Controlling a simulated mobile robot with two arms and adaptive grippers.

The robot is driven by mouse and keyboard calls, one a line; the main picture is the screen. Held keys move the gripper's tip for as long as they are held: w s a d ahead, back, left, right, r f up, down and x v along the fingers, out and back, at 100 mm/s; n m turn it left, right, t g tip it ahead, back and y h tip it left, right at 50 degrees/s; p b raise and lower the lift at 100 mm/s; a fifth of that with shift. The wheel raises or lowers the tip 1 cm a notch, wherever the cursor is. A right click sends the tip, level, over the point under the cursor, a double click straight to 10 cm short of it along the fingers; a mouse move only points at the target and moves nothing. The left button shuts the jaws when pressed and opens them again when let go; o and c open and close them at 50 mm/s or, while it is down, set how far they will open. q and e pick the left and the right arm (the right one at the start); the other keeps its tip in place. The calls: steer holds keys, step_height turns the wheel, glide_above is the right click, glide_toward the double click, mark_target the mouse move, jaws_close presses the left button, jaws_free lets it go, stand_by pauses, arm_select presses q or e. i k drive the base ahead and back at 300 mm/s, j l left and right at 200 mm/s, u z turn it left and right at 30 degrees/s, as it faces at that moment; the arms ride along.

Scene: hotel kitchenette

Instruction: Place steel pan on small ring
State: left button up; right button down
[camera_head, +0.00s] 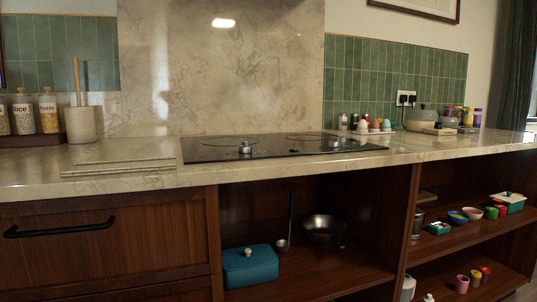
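A steel pan (323,226) sits on the open shelf under the counter, right of a ladle. It looks round and shiny, and its handle is hard to make out in the shadow. The black cooktop (290,153) lies on the marble counter above that shelf. Faint ring outlines show on its glass, one at the left (228,140) and one at the right (305,136). I cannot tell clearly which is the small ring. The cooktop bears no pan. Neither of my grippers is in view.
A teal lidded box (250,267) and a ladle (287,225) share the pan's shelf. A vertical divider (399,235) bounds it on the right. A flat board (118,167) lies left of the cooktop. Jars (48,112) and a utensil pot (81,124) stand at the back left.

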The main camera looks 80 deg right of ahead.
mark_target(324, 138)
steer(key=k+l+z, duration=0.45)
steer(key=k+l, duration=0.55)
steer(key=k, duration=0.1)
